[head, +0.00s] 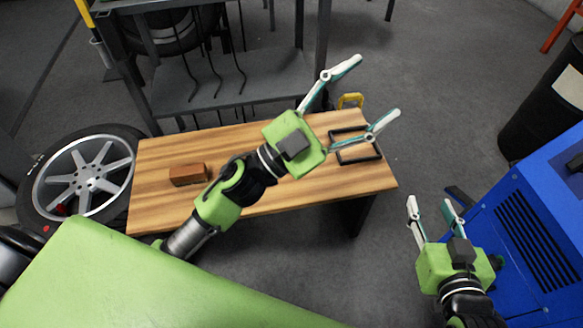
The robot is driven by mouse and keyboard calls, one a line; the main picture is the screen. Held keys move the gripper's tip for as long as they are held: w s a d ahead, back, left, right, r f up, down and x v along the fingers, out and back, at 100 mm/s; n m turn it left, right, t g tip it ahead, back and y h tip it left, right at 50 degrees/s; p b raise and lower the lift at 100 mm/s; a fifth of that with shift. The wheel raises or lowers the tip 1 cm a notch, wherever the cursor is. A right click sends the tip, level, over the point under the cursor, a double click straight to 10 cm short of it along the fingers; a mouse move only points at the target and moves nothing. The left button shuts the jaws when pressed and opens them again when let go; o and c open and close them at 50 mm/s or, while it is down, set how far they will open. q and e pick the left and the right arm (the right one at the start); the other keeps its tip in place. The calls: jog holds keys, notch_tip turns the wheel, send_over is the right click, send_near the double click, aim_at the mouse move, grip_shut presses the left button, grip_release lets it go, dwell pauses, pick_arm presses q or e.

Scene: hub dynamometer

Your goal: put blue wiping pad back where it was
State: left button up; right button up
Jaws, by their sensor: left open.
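I see no blue wiping pad in the head view. A black rectangular frame (359,160) lies at the right end of the wooden bench (290,192). Part of the frame is hidden by a finger of my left gripper (377,87). That gripper is wide open and empty, above the bench's back right corner. My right gripper (430,202) is open and empty, off the right end of the bench, beside the blue machine (530,225).
A brown block (187,174) lies on the bench's left part. A grey metal rack (235,80) stands behind the bench, and a wheel (84,178) is at the left. A black drum (545,105) is at the right.

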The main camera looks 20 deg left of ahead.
pick_arm(q)
jog(key=w+a+f+n+t+y, duration=0.2)
jog(key=a+f+n+t+y, duration=0.2)
jog(key=a+f+n+y, duration=0.5)
jog(key=s+a+f+n+g+y, duration=0.1)
jog(key=s+f+n+g+y, duration=0.3)
jog(key=f, duration=0.7)
jog(key=s+g+y, duration=0.1)
jog(key=s+g, duration=0.1)
jog(key=shift+s+a+n+g, duration=0.3)
jog(key=shift+a+g, duration=0.05)
jog(key=shift+g, duration=0.05)
